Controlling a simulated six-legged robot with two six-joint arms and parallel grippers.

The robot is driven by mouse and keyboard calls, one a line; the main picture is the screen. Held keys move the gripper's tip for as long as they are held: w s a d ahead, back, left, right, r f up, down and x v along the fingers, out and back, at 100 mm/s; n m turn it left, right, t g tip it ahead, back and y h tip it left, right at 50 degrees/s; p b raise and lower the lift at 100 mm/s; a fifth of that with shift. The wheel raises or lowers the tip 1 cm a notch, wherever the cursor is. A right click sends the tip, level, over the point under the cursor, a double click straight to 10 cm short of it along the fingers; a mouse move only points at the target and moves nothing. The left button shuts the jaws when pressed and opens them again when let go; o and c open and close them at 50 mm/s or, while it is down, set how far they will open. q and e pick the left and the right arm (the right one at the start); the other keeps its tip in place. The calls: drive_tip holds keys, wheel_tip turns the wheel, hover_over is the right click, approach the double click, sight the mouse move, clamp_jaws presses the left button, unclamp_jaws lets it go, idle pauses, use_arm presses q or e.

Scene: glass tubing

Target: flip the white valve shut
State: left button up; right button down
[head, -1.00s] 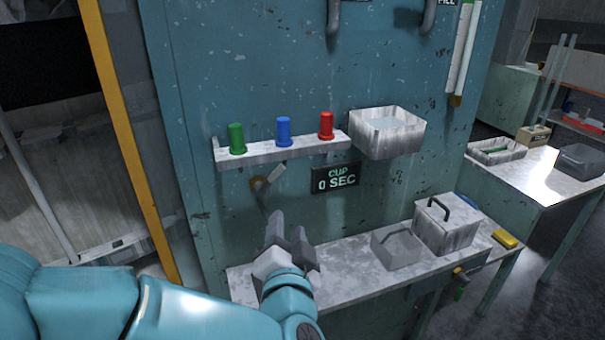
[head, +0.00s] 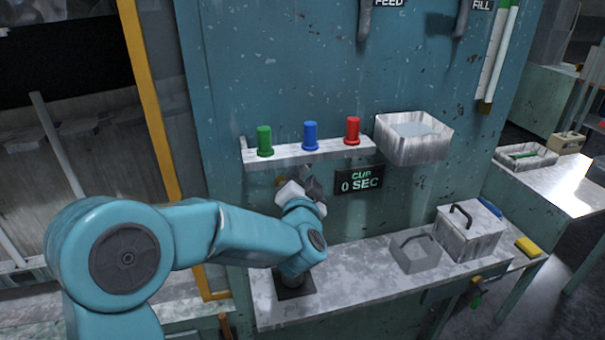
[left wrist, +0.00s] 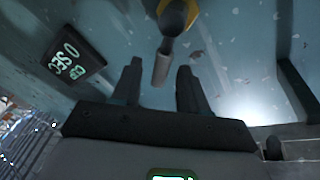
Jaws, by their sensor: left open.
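The valve is on the teal wall under the small shelf. In the left wrist view its pale handle (left wrist: 162,66) hangs from a brass-yellow body (left wrist: 174,16) and points toward my palm. In the head view my gripper hides most of the valve; only a bit of the brass body (head: 280,181) shows. My left gripper (head: 301,184) is open at the valve. In the left wrist view its two fingers (left wrist: 160,88) stand on either side of the handle's end, with a gap visible on both sides. My right gripper is in neither view.
The shelf (head: 330,152) above carries green, blue and red plugs. The "CUP 0 SEC" display (head: 359,181) is just right of my gripper. A white basin (head: 412,150) sticks out at upper right.

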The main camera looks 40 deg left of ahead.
use_arm(q)
drive_tip(key=shift+w+a, duration=0.15)
drive_tip(key=shift+w, duration=0.05)
clamp_jaws()
